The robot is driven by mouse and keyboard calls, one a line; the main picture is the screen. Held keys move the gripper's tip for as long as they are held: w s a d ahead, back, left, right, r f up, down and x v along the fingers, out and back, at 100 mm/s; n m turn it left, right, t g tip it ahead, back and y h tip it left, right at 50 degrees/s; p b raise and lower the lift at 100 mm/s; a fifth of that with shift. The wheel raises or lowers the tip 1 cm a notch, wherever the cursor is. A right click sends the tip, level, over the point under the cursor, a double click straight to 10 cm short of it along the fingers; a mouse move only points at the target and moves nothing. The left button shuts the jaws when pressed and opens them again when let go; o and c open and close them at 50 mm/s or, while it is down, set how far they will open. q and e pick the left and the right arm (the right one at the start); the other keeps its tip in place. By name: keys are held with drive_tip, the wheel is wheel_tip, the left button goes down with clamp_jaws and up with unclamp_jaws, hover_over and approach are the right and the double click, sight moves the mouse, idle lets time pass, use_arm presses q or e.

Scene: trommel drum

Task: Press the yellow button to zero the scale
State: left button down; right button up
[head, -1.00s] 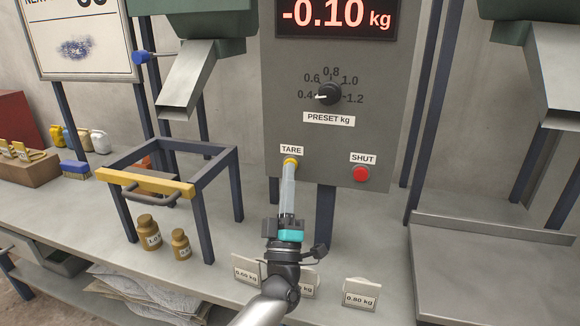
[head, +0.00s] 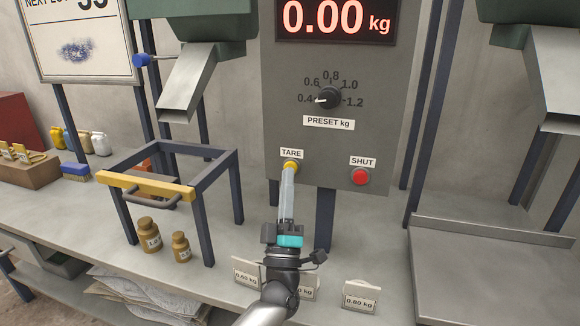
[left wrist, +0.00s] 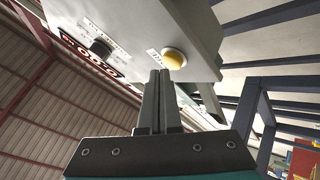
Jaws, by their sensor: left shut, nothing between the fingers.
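The yellow button (head: 290,166) sits under the TARE label on the grey control panel (head: 300,70). The display (head: 337,20) at the panel's top reads 0.00 kg. My left gripper (head: 289,174) is shut and empty, with its fingertips right at the lower part of the button. In the left wrist view the button (left wrist: 174,59) shows just beyond the closed fingertips (left wrist: 160,74); I cannot tell whether they touch it. My right gripper is not in view.
A red SHUT button (head: 360,176) is to the right on the panel, and a preset dial (head: 328,98) is above. A dark frame with a yellow bar (head: 146,185) and two brass weights (head: 149,235) stand left on the bench. Small label cards (head: 360,297) stand in front.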

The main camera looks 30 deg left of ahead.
use_arm(q)
drive_tip(key=shift+s, duration=0.3)
drive_tip(key=shift+s+d+p, duration=0.2)
drive_tip(key=shift+s+p, duration=0.25)
drive_tip(key=shift+s, duration=0.35)
drive_tip(key=shift+s+d+p, duration=0.25)
drive_tip(key=shift+s+p, duration=0.25)
drive_tip(key=shift+s, duration=0.35)
drive_tip(key=shift+s+d+p, duration=0.2)
drive_tip(key=shift+s+p, duration=0.25)
drive_tip(key=shift+s, duration=0.35)
